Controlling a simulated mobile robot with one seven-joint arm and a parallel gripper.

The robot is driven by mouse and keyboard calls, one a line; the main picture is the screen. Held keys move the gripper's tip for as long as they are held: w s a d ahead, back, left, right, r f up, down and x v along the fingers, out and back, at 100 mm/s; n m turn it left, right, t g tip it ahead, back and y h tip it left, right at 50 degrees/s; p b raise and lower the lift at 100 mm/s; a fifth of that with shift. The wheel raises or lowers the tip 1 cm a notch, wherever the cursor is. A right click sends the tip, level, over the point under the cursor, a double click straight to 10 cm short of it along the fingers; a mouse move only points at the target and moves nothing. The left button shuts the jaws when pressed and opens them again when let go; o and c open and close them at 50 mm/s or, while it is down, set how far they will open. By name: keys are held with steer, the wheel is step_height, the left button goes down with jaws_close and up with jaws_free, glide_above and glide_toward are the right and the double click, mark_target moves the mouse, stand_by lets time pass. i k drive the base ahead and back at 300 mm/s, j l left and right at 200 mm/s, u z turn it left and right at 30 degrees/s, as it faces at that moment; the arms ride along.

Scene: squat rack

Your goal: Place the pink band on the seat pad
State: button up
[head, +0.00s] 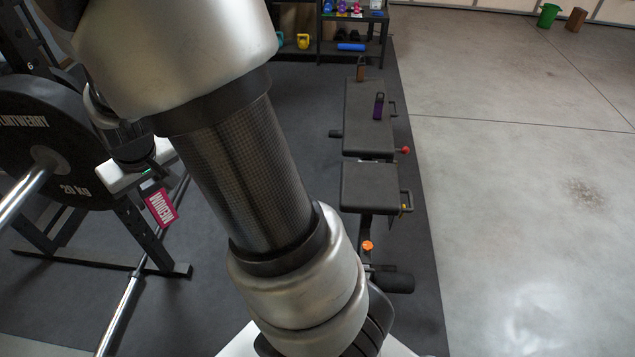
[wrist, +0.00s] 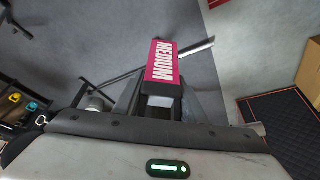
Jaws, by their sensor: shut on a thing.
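The pink band (head: 160,207), with the white word MEDIUM on it, hangs at the end of my gripper (head: 148,188) in the left part of the head view. My gripper is shut on it. In the wrist view the pink band (wrist: 162,62) sticks out past the fingertips (wrist: 161,92). The seat pad (head: 369,188) is the shorter dark pad of the bench, right of centre in the head view. It is bare and lies well to the right of my gripper. The seat pad cannot be made out in the wrist view.
A weight plate (head: 45,140) on a bar and a rack stand at left, near my gripper. A shelf (head: 352,17) stands behind.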

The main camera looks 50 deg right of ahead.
mark_target(362, 197)
steer(key=k+z, duration=0.15)
steer(key=z, duration=0.3)
steer(key=k+l+z, duration=0.1)
steer(key=z, duration=0.65)
steer(key=j+z, duration=0.15)
steer(key=z, duration=0.25)
steer(key=j+z, duration=0.1)
steer(key=z, duration=0.25)
steer(key=i+j, duration=0.1)
steer(key=j, duration=0.3)
steer(key=i+j, duration=0.1)
steer(key=j, duration=0.25)
steer(key=i+j, duration=0.1)
steer(key=j, duration=0.3)
steer(key=i+j, duration=0.1)
steer(key=j, duration=0.25)
steer(key=i+j, duration=0.1)
steer(key=j, duration=0.3)
steer(key=i+j, duration=0.35)
steer(key=i, duration=0.25)
